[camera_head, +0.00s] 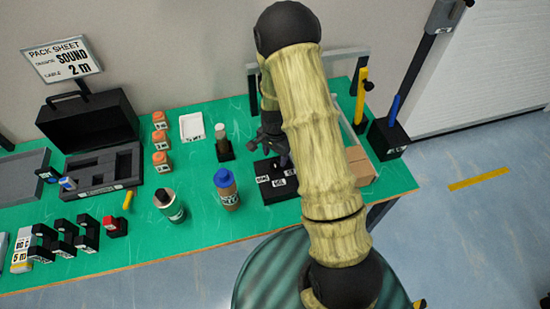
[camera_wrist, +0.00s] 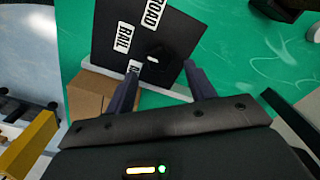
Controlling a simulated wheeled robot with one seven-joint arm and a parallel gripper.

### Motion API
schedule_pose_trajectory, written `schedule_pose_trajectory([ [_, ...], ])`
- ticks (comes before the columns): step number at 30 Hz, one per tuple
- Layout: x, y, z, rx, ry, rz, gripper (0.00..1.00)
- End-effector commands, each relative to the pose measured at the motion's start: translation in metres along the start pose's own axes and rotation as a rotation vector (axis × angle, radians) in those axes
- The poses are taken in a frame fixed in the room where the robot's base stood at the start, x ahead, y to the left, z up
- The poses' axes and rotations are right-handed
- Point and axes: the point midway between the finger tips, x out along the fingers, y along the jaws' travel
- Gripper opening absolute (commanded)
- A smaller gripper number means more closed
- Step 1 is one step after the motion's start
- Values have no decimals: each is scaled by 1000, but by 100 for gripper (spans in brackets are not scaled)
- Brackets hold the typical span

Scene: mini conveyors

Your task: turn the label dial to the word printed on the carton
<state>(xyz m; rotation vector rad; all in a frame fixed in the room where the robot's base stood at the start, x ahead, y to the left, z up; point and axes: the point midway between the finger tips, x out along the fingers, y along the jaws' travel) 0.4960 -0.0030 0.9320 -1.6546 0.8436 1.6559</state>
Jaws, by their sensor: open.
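The label dial is a black panel (camera_wrist: 100,45) with white labels; I read ROAD and RAIL, and a third is partly hidden behind a finger. Its dark knob (camera_wrist: 162,51) has a short white mark on its lower left side; I cannot tell exactly which word it points to. The panel also shows on the table in the head view (camera_head: 268,192). My gripper (camera_wrist: 161,69) is open, its fingertips apart on either side just below the knob in the wrist view. The brown carton (camera_wrist: 86,98) lies beside the panel, partly behind my arm in the head view (camera_head: 361,167); its printed word is not visible.
A black post base (camera_head: 388,137) stands at the right.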

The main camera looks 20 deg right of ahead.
Motion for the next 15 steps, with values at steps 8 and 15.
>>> schedule_pose_trajectory([
  [8,29,0,0,1,0,1,54],
  [15,31,0,0,0,1,-1,54],
])
